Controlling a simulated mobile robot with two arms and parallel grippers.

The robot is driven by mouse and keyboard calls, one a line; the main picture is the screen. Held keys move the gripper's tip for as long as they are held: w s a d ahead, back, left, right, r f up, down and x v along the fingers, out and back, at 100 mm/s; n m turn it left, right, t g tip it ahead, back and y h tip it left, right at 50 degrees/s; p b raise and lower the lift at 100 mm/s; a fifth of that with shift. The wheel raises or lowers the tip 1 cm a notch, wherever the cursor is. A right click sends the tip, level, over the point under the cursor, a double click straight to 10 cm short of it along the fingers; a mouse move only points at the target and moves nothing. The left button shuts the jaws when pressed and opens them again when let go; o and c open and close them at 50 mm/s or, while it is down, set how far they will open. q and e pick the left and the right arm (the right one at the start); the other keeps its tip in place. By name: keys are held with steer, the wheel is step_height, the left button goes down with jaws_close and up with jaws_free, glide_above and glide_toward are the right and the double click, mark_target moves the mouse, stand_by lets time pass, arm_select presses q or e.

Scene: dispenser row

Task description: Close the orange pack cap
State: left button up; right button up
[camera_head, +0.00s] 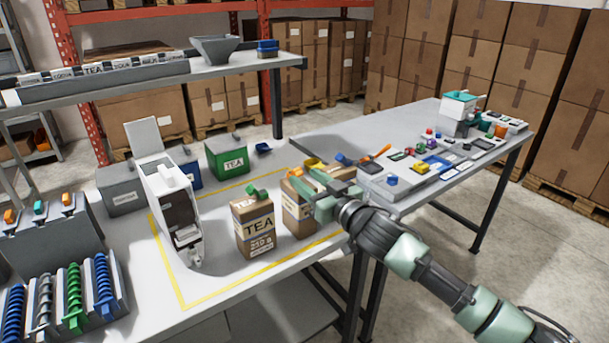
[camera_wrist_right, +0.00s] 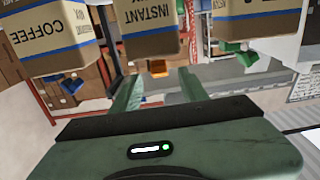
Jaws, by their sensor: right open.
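The pack with the orange cap (camera_wrist_right: 158,68) is labelled INSTANT (camera_wrist_right: 150,28) and appears upside down in the right wrist view. Its cap lies between and beyond the two fingers of my right gripper (camera_wrist_right: 160,92). The fingers are open and apart, with nothing held. In the head view this brown pack (camera_head: 295,222) stands upright, partly hidden behind my right gripper (camera_head: 305,182), which is at its top. Whether the cap is open or closed is hard to tell. My left gripper is not in view.
A TEA pack (camera_head: 255,232) with a green cap (camera_head: 252,192) stands left of it. A COFFEE pack (camera_wrist_right: 48,32) with a blue cap (camera_wrist_right: 71,84) is on the other side. A white dispenser (camera_head: 170,205) and green TEA bin (camera_head: 228,157) stand left. The yellow-outlined table front is clear.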

steer(key=shift+x, duration=0.95)
jaws_close()
steer(key=shift+r+p, duration=0.15)
steer(key=shift+p, duration=0.45)
steer(key=r+g+h+p, duration=0.1)
steer(key=p, duration=0.7)
steer(key=r+g+h+p, duration=0.1)
steer(key=g+p, duration=0.1)
steer(key=p, duration=0.6)
steer(key=shift+w+a+g+h, duration=0.2)
steer(key=shift+w+g+h, duration=0.1)
steer(key=shift+w, duration=0.1)
steer(key=shift+w+g+h+p, duration=0.1)
steer(key=shift+g+h+p, duration=0.25)
steer(key=shift+p, duration=0.25)
steer(key=shift+w+a+g+h, duration=0.2)
steer(key=shift+g+h, duration=0.15)
steer(key=shift+g, duration=0.3)
steer(key=shift+f, duration=0.1)
